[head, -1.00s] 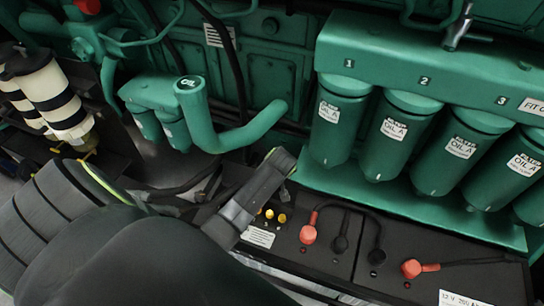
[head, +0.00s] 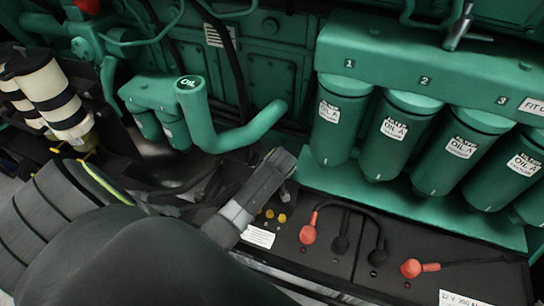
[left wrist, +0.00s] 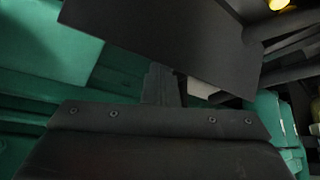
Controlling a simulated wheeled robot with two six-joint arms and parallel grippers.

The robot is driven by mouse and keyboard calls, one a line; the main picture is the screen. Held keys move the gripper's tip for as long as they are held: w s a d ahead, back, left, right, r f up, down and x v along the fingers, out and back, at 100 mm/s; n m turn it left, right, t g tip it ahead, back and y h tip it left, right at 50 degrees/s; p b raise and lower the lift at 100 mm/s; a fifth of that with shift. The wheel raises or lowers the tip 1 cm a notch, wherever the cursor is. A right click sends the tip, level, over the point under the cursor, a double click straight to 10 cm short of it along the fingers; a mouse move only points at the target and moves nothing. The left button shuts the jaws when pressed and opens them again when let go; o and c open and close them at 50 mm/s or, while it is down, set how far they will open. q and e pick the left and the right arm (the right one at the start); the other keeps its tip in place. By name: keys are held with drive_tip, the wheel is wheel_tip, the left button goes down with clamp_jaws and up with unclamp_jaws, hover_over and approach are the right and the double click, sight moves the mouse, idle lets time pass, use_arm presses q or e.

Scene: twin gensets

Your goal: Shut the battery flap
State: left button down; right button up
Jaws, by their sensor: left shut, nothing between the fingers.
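My left gripper (head: 272,166) reaches in from the lower left in the head view, with its fingers shut and empty, over the back left edge of the battery box. In the left wrist view its narrow dark fingers (left wrist: 163,84) stand close to a flat, tilted dark panel (left wrist: 165,40), which looks like the battery flap. I cannot tell whether they touch. The batteries (head: 328,262) lie uncovered at the lower right, with red and black terminal caps showing. In the head view I cannot make out the flap clearly; my arm hides part of that area. My right gripper is not in view.
Several green oil filters (head: 400,135) hang above the batteries. A green oil filler pipe (head: 205,125) curves just behind my gripper. Black and white striped cylinders (head: 52,98) stand at the far left. A dark hose runs down the green engine wall.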

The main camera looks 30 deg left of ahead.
use_arm(q)
drive_tip(key=shift+s+d+f, duration=0.15)
drive_tip(key=shift+s+f, duration=0.25)
drive_tip(key=shift+f, duration=0.1)
drive_tip(key=shift+s+d+r+p, duration=0.1)
drive_tip(key=shift+s+d+p, duration=0.15)
drive_tip(key=shift+s+p, duration=0.55)
drive_tip(key=s+d+p, duration=0.1)
drive_tip(key=s+p, duration=0.3)
drive_tip(key=s, duration=0.2)
drive_tip(key=shift+s+d+r, duration=0.3)
drive_tip(key=shift+s+d, duration=0.05)
drive_tip(key=shift+s, duration=0.05)
drive_tip(key=s+r+p, duration=0.4)
drive_tip(key=r+p, duration=0.1)
drive_tip(key=p, duration=0.1)
drive_tip(key=shift+d+p, duration=0.35)
drive_tip(key=shift+r, duration=0.1)
